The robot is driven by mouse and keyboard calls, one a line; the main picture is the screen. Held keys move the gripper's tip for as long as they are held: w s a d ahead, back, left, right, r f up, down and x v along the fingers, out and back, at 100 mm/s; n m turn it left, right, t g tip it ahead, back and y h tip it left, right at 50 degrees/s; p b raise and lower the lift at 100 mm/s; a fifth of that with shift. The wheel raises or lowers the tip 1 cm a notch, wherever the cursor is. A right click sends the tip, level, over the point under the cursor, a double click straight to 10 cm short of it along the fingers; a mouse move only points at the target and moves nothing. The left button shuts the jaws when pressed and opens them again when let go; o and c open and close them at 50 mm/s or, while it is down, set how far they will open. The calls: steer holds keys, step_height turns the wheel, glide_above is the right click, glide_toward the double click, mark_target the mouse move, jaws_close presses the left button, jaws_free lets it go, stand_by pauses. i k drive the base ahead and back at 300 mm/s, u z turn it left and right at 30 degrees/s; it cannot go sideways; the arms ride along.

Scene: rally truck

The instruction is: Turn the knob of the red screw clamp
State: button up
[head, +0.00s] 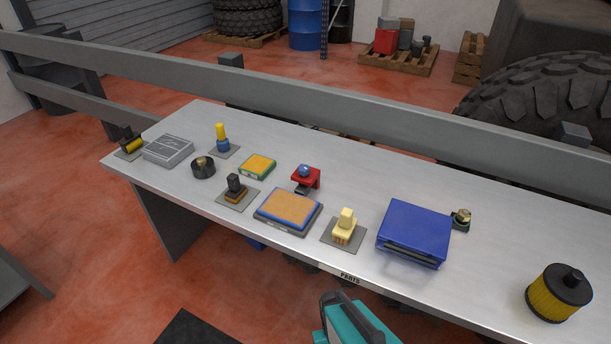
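The red screw clamp (313,180) stands on the light metal table (235,278), a little right of the middle of its left half. A round blue knob (304,169) sits on top of it, and a dark piece shows low at its front. Which way the knob is turned is too small to tell. My gripper is not in view, and nothing is seen touching the clamp.
An orange-topped block with blue edges (288,209) lies just in front of the clamp; a green-and-yellow block (258,165) is to its left. A cream part (345,227) and a blue box (415,230) stand to the right. A grey rail (330,105) runs behind the table.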

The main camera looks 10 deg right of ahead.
mark_target(304, 170)
steer(key=z, duration=0.25)
steer(key=k, duration=1.2)
steer(key=u, duration=0.15)
steer(key=i, duration=0.5)
